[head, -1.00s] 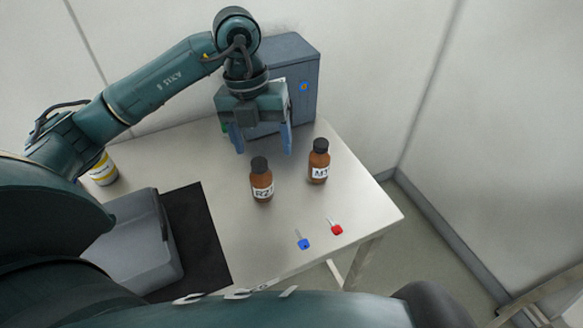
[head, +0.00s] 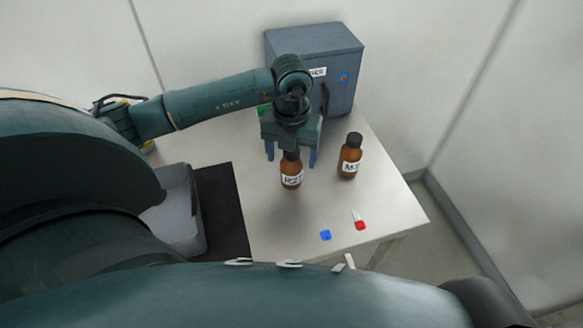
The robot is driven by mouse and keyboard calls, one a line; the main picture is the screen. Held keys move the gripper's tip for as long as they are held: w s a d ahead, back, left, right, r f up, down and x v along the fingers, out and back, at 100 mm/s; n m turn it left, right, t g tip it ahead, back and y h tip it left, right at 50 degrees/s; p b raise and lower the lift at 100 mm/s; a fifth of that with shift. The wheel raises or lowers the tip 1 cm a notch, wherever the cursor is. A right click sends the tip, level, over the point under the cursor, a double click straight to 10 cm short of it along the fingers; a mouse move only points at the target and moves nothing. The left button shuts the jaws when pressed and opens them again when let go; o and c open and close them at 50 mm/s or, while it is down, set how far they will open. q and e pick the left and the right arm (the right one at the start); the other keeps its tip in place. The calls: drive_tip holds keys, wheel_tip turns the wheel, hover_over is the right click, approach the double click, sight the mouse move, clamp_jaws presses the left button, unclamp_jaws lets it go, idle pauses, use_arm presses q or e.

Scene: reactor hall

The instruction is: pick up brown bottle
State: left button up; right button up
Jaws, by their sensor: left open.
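Two brown bottles with black caps and white labels stand upright on the table. The left brown bottle (head: 291,178) has a label that seems to read "RZ1" or similar. The right brown bottle (head: 349,160) has a label starting with "M". My left gripper (head: 291,158) points down over the left bottle, with its blue fingers open on either side of the cap. The gripper hides part of the cap, and I cannot tell whether the fingers touch it. My right gripper does not show.
A grey cabinet (head: 335,70) with a blue dot stands at the table's (head: 270,225) back. A grey bin (head: 180,215) and a black mat (head: 222,215) are at left. The table's right corner is clear.

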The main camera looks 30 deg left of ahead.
use_arm(q)
drive_tip(key=shift+f, duration=0.75)
drive_tip(key=shift+c, duration=0.3)
drive_tip(key=c, duration=1.1)
